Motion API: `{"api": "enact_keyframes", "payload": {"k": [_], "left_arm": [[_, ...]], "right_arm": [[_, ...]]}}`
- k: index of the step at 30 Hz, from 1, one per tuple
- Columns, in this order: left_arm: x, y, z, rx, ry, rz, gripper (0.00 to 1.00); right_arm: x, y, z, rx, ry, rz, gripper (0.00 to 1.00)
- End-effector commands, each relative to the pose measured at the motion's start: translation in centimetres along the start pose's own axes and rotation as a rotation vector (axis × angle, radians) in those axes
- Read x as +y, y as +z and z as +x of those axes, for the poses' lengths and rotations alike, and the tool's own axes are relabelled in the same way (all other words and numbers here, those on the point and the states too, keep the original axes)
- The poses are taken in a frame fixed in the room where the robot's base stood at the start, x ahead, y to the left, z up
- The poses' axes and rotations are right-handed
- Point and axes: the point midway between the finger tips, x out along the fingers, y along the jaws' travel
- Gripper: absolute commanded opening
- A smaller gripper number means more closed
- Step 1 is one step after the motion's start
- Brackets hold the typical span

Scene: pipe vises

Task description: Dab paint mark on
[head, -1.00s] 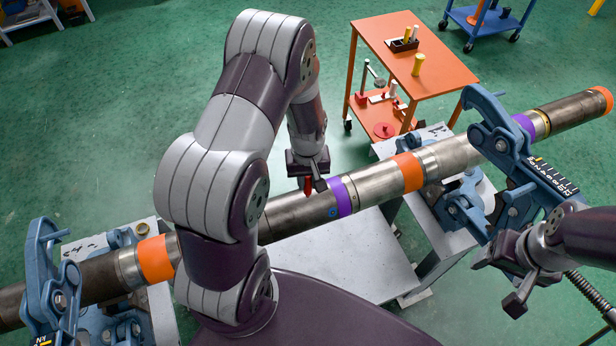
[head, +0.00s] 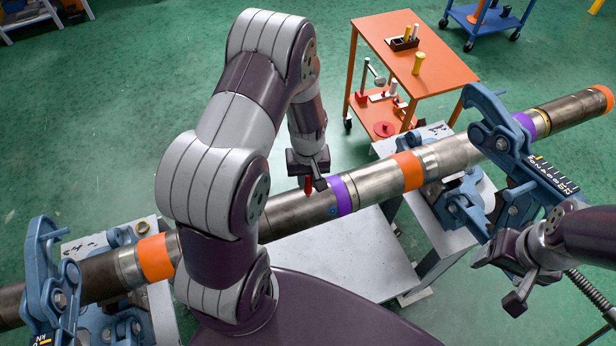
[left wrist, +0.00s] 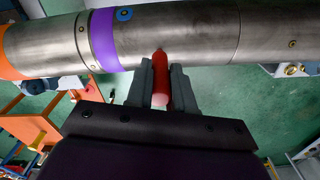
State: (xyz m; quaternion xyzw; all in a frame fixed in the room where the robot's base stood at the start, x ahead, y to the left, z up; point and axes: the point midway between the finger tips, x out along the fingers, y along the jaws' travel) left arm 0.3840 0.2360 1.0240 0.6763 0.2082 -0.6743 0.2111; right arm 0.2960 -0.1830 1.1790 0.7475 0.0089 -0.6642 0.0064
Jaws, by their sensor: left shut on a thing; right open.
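A long steel pipe (head: 285,218) lies across the two vises, with orange and purple bands. My left gripper (head: 308,182) is shut on a red marker (head: 308,187), just beside the purple band (head: 342,196). In the left wrist view the red marker (left wrist: 160,82) stands between the fingers with its tip at the pipe's surface (left wrist: 190,38); I cannot tell whether it touches. A small blue mark (left wrist: 124,14) shows at the purple band's edge. My right gripper (head: 497,284) is open and empty at the right, in front of the right vise.
The left vise (head: 52,290) and right vise (head: 495,135) hold the pipe on grey stands. An orange cart (head: 440,72) with yellow and dark items stands behind. A blue cart (head: 488,20) is at the back right. Green floor between is free.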

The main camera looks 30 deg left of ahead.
Motion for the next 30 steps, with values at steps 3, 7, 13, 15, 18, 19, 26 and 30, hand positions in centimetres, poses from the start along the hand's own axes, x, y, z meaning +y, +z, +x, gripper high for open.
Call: {"api": "enact_keyframes", "payload": {"k": [3, 7, 13, 15, 18, 19, 26, 30], "left_arm": [[0.00, 0.00, 0.19, 0.000, 0.000, 0.000, 0.00], [0.00, 0.00, 0.35, 0.000, 0.000, 0.000, 0.00], [0.00, 0.00, 0.36, 0.000, 0.000, 0.000, 0.00], [0.00, 0.00, 0.35, 0.000, 0.000, 0.000, 0.00], [-0.02, 0.01, 0.34, 0.000, 0.000, 0.000, 0.00], [-0.03, 0.01, 0.34, 0.000, 0.000, 0.000, 0.00], [-0.12, 0.06, 0.38, -0.001, -0.001, 0.000, 0.00], [-0.11, 0.04, -0.33, -0.001, 0.000, 0.000, 0.00]], "right_arm": [[0.00, 0.02, 0.14, 0.000, 0.000, 0.000, 0.73], [0.00, 0.03, 0.24, 0.000, 0.000, 0.000, 0.73], [0.00, 0.03, 0.23, 0.000, 0.000, 0.000, 0.73], [0.00, 0.03, 0.23, 0.000, 0.000, 0.000, 0.73], [0.00, 0.02, 0.18, 0.000, 0.000, 0.000, 0.73], [0.00, 0.02, 0.16, 0.000, 0.000, 0.000, 0.73], [0.00, 0.00, 0.02, 0.000, 0.000, 0.000, 0.73], [0.00, -0.07, -0.62, 0.000, 0.000, 0.000, 0.73]]}}
